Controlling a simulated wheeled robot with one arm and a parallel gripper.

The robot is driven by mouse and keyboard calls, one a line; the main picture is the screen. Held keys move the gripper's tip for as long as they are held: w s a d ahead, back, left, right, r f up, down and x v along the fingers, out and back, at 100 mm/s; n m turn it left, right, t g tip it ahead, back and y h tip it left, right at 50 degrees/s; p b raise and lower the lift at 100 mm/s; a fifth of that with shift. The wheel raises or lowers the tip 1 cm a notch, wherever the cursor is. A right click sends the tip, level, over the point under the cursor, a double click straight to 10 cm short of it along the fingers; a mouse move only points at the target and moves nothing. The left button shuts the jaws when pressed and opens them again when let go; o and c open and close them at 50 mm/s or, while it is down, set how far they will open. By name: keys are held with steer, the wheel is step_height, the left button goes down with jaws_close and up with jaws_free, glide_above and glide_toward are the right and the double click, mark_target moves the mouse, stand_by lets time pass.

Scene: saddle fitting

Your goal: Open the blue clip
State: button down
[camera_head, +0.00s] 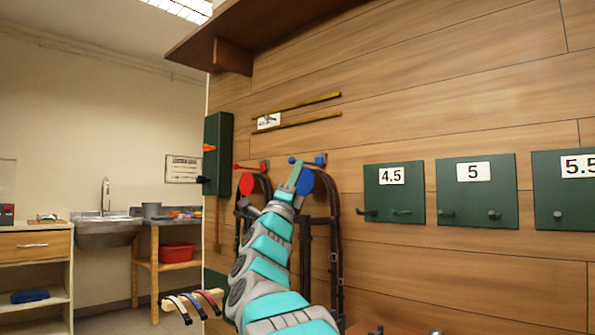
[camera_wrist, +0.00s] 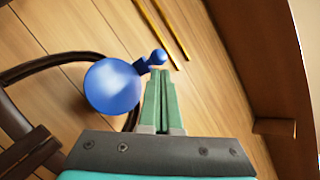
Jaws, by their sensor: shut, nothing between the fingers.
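The blue clip (camera_head: 306,181) is on the wooden wall, with a round blue disc and a small ball-ended lever reaching left at its top. In the wrist view the blue clip (camera_wrist: 113,86) shows its disc and its ball-ended lever (camera_wrist: 158,57). Brown leather straps hang by it. My gripper (camera_head: 297,174) is shut and empty, in front of the clip's left side. In the wrist view my green fingers (camera_wrist: 164,78) are together, with their tips close beside the lever's ball. I cannot tell whether they touch it.
A red clip (camera_head: 247,183) with its own strap hangs just left of the blue one. Green peg boards (camera_head: 394,194) are to the right. Two thin yellow rods (camera_head: 305,118) are above, under a wooden shelf (camera_head: 250,35). A dark green box (camera_head: 217,153) is at the left.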

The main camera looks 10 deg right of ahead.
steer(key=shift+s+a+r+m+g+p, duration=0.15)
steer(key=shift+r+m+g+p, duration=0.25)
steer(key=shift+r+g+p, duration=0.4)
